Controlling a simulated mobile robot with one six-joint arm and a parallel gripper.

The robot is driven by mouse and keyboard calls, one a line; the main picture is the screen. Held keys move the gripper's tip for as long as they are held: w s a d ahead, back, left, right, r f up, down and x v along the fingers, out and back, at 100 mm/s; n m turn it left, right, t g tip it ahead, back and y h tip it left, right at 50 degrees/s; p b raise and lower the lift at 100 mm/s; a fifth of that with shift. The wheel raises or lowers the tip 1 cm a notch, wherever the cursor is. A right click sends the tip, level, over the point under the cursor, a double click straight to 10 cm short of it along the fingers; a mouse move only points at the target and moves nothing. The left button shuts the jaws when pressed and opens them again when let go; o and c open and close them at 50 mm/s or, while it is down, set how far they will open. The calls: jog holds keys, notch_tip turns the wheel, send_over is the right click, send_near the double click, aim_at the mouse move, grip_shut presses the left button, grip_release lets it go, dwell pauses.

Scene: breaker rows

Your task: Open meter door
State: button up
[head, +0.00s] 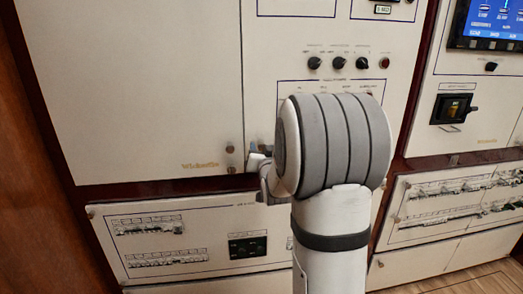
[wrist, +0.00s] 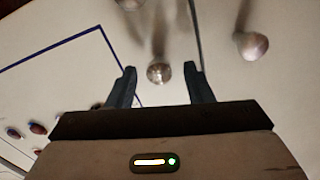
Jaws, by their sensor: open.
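The cabinet front in the head view has a large blank cream door panel (head: 130,80) at left and a panel with dark knobs (head: 338,63) beside it. I cannot tell for sure which is the meter door. My gripper (head: 256,160) is near the bottom edge of these panels, mostly hidden behind my own wrist. In the wrist view my gripper (wrist: 160,80) is open, with a round metal knob (wrist: 159,72) between its fingertips. Whether the fingers touch it is not clear. A second round knob (wrist: 250,45) is to the right, across a dark seam.
A lower panel (head: 180,215) with rows of small breakers lies beneath the doors. Another cabinet with a screen (head: 490,22) and a black switch (head: 453,108) stands at right. A wooden wall (head: 25,200) borders the left. The blank panel's front is clear.

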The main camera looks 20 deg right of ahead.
jog(key=shift+c, duration=0.6)
grip_shut()
